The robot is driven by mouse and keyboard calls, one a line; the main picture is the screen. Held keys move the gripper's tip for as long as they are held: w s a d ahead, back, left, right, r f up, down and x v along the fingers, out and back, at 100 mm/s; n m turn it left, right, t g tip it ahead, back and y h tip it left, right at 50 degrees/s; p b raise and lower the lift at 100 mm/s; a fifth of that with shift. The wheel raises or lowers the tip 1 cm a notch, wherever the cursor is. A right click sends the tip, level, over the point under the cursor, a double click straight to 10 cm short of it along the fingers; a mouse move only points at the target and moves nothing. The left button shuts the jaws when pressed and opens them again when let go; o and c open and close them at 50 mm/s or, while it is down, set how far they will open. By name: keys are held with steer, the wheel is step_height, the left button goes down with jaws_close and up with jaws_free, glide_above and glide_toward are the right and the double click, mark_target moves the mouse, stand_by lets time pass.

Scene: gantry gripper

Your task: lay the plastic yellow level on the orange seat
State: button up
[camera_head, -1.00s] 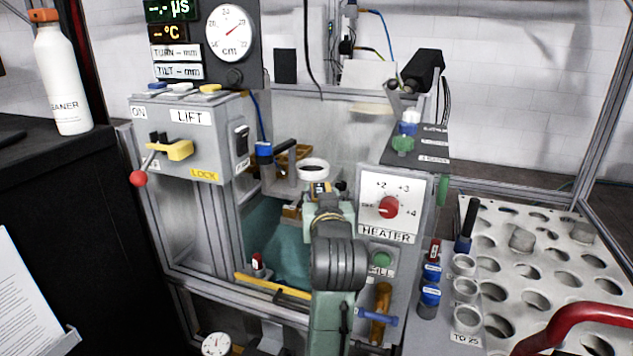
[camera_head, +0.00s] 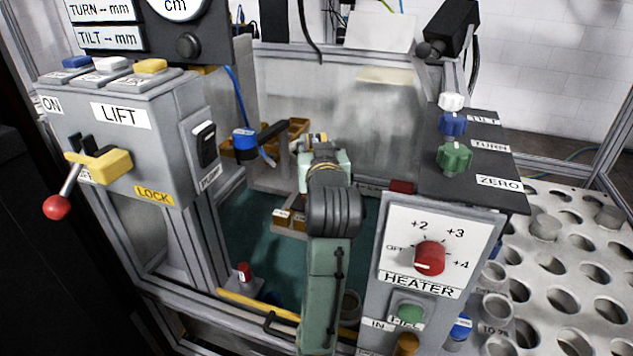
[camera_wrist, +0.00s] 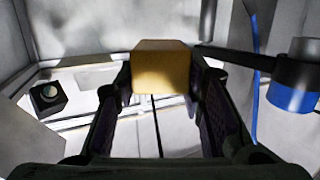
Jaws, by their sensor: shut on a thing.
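In the wrist view, my gripper (camera_wrist: 160,82) is shut on a yellow block, which looks like the plastic yellow level (camera_wrist: 161,66). It sits between both fingertips, clear of the grey floor below. In the head view, my arm reaches into the gantry bay, and its wrist hides most of the gripper (camera_head: 316,141). A bit of yellow shows near its end. Small orange-brown blocks (camera_head: 283,217) sit lower, left of my arm. I cannot tell which of these is the orange seat.
The LIFT box (camera_head: 121,130) with its red-knobbed lever stands left. The HEATER panel (camera_head: 429,255) stands close on the right. A blue-capped black arm (camera_head: 246,142) juts in near the gripper; its blue end shows in the wrist view (camera_wrist: 292,93). A yellow bar (camera_head: 262,306) runs along the front.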

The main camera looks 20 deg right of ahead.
steer(key=shift+s+f, duration=0.2)
steer(key=shift+f, duration=4.45)
steer(key=shift+f, duration=0.1)
steer(key=o, duration=1.2)
steer(key=shift+o, duration=0.2)
